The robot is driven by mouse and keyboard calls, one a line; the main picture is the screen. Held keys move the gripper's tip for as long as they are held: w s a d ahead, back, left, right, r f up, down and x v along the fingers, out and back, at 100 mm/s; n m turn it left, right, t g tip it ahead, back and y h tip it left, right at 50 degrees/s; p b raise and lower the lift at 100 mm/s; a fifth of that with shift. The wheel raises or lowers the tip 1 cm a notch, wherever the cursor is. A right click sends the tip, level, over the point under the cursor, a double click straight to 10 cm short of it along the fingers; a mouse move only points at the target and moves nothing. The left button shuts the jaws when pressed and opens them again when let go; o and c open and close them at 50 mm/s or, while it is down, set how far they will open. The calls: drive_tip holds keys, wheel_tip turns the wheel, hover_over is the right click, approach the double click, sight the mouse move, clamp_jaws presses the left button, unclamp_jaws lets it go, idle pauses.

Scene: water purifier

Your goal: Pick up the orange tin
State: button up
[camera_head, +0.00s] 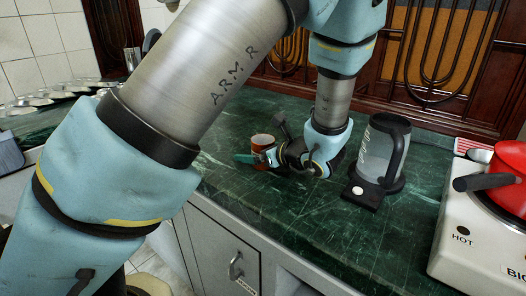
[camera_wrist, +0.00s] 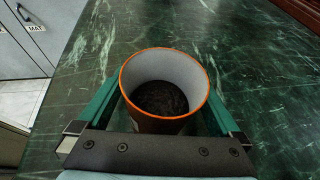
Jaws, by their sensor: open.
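The orange tin (camera_head: 262,143) stands upright on the green marble counter in the head view, partly hidden by my gripper (camera_head: 258,159). In the wrist view the tin (camera_wrist: 164,85) has an orange rim, a pale inside and dark contents at the bottom. My gripper (camera_wrist: 160,105) is open, with one green finger on each side of the tin. The tin sits between the fingers, close to the palm. I cannot tell whether either finger touches it.
A white stove (camera_head: 470,230) with a red pot (camera_head: 508,170) is at the far right. The green counter (camera_head: 300,225) is clear in front of the tin.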

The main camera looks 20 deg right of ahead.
drive_tip(key=c, duration=1.3)
